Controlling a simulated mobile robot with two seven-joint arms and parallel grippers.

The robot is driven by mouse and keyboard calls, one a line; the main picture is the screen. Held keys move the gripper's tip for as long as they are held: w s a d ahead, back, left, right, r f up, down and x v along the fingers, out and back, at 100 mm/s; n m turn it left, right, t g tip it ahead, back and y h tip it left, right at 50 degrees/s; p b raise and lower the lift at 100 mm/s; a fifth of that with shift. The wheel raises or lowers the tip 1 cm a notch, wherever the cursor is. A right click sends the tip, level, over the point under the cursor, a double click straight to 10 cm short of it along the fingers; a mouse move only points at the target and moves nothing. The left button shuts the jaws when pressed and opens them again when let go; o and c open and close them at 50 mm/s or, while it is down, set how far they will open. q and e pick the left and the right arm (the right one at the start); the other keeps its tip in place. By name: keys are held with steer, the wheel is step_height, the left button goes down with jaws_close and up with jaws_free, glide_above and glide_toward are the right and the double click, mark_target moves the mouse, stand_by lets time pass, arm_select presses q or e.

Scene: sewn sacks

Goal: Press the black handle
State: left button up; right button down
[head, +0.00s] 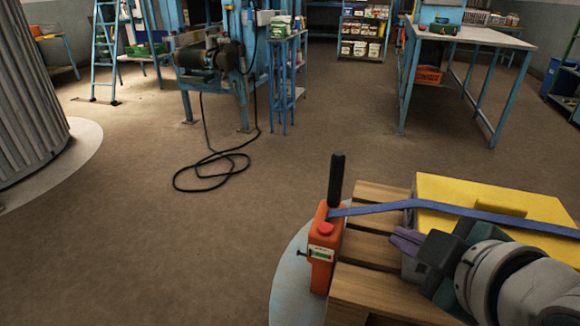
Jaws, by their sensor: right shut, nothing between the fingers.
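The black handle (336,180) stands upright on top of an orange device (322,255) at the left edge of a wooden pallet. A red button and a small label show on the device. My right gripper (404,240) comes in from the lower right, with its purple fingertips together and nothing between them. It is to the right of the handle and lower in the picture, apart from it, pointing left towards the device. My left gripper is not in view.
A blue strap (385,207) runs right from the orange device, across a yellow box (540,204) on the pallet (365,290). A black cable (205,176) lies on the open floor. A workbench (470,33) and blue machine stand behind.

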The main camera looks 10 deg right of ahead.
arm_select(q)
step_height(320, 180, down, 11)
steer(key=b, duration=0.9)
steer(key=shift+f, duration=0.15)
arm_select(e)
steer(key=w+a+f+n+t+y, duration=0.2)
steer(key=w+f+n+t, duration=0.4)
steer(key=w+n, duration=0.2)
steer(key=shift+n+t, duration=0.4)
steer(key=shift+n, duration=0.3)
steer(key=shift+f, duration=0.1)
